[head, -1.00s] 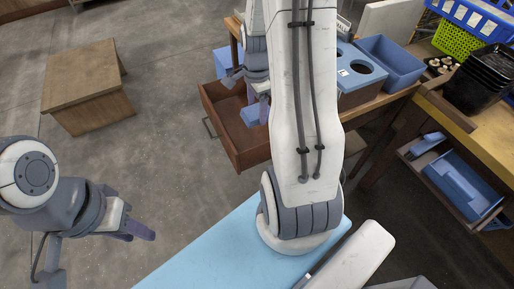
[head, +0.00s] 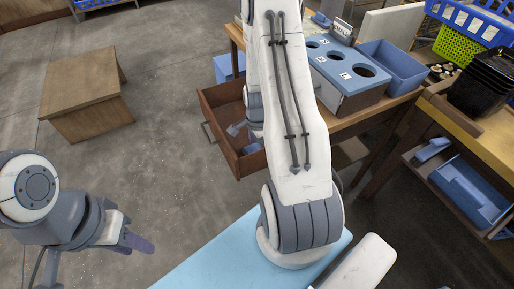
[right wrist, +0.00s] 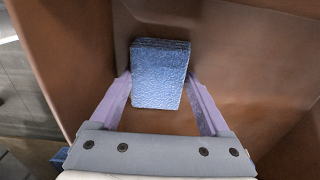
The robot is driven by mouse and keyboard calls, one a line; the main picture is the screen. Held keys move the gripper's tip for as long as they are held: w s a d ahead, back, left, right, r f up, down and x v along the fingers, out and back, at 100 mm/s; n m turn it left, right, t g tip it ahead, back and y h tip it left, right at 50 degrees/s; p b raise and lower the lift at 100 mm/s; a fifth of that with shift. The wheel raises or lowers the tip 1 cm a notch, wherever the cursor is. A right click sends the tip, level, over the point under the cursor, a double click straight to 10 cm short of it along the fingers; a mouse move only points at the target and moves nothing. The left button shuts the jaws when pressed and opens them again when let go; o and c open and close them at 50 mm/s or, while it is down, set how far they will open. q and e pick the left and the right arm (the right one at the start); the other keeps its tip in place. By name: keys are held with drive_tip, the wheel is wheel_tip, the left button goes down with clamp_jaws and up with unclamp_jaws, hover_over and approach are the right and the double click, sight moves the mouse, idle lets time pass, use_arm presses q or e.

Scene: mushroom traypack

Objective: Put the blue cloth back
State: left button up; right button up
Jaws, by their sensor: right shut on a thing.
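The blue cloth (right wrist: 160,78) is a folded, textured block between the two purple fingers of my right gripper (right wrist: 158,82) in the right wrist view. My right gripper is shut on it, inside the open brown drawer (right wrist: 75,70). In the head view the drawer (head: 222,146) stands pulled out from the wooden table, and my right arm hides part of it and most of the gripper. My left gripper (head: 137,242) is at the lower left of the head view, away from the drawer, over the floor. Its finger gap cannot be made out.
The wooden table carries a blue box with round holes (head: 345,76) and a blue bin (head: 391,66). A second table at right holds black trays (head: 485,80), with a blue tray (head: 468,192) below. A low wooden table (head: 85,90) stands left, with clear floor around it.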

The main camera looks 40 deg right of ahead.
drive_tip(key=shift+f, duration=0.1)
drive_tip(key=o, duration=1.2)
drive_tip(key=shift+c, duration=0.2)
